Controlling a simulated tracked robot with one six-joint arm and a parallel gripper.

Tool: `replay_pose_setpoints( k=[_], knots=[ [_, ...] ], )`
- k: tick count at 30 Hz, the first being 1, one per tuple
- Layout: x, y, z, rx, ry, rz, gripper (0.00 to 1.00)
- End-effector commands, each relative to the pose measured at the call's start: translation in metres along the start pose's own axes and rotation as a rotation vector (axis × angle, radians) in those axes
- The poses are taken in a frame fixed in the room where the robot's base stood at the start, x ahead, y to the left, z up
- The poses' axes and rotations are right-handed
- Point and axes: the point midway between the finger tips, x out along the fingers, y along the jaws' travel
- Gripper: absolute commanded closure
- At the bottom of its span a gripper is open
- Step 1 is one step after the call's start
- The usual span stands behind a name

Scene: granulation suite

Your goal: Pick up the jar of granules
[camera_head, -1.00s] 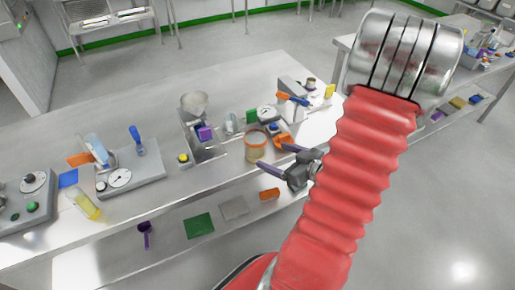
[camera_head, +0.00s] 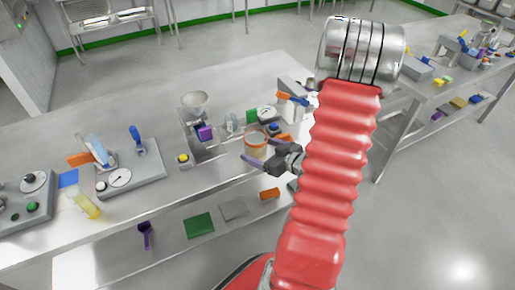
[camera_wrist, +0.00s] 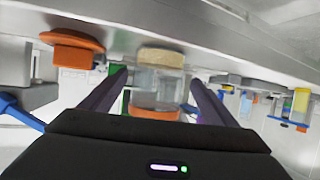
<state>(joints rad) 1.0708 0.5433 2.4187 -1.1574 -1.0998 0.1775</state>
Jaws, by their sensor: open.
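The jar of granules (camera_head: 256,149) stands upright near the front edge of the steel bench, with an orange rim and tan contents. My gripper (camera_head: 262,152) is open, its two purple fingers low at the jar, one on the near side and one on the far side. In the wrist view, which looks upside down, the clear jar (camera_wrist: 158,79) sits between the open fingers (camera_wrist: 158,88). Its tan granules show at the top of that picture and its orange rim at the bottom. Gaps show on both sides of the jar.
A hopper device (camera_head: 194,103) stands left of the jar and a dial scale (camera_head: 120,179) farther left. The shelf below holds a green mat (camera_head: 199,225) and an orange piece (camera_head: 270,193).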

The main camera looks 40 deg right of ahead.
Motion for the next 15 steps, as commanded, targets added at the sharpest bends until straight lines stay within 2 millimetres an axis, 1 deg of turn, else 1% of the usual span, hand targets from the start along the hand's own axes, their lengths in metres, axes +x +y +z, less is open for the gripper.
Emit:
replay_pose_setpoints(
  k=[11,15],
  knots=[
    [0.003,0.000,0.000,0.001,0.000,0.001,0.19],
    [0.013,0.001,0.001,0.000,-0.001,-0.002,0.19]
  ],
)
